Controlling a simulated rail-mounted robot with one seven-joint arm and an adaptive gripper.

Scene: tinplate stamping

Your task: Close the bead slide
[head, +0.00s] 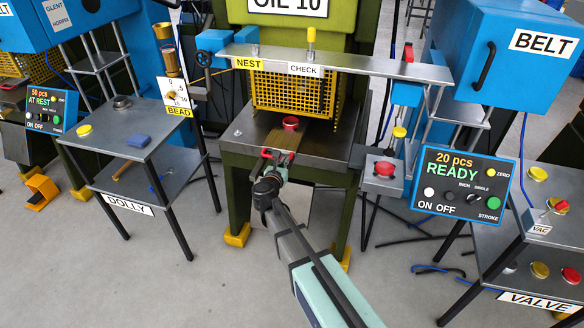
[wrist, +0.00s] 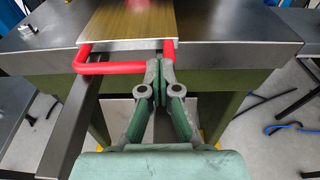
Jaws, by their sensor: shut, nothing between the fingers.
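A brass-coloured slide plate (wrist: 128,22) lies on the press bed, with a red U-shaped handle (wrist: 110,68) at its front edge. In the head view the plate (head: 283,139) and handle (head: 266,153) are at the front of the bed. I take this to be the bead slide; no label on it can be read. My gripper (wrist: 160,72) is shut and empty, its fingertips at the handle's right end. I cannot tell whether they touch it. In the head view my gripper (head: 270,180) is just in front of the bed, partly hidden by my arm.
A red round piece (head: 290,122) sits on the press bed, before a yellow mesh guard (head: 292,94). A BEAD dial (head: 176,97) stands to the left, above the dolly table (head: 130,148). The READY panel (head: 462,185) is to the right. A metal rail (wrist: 70,130) runs beneath the handle.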

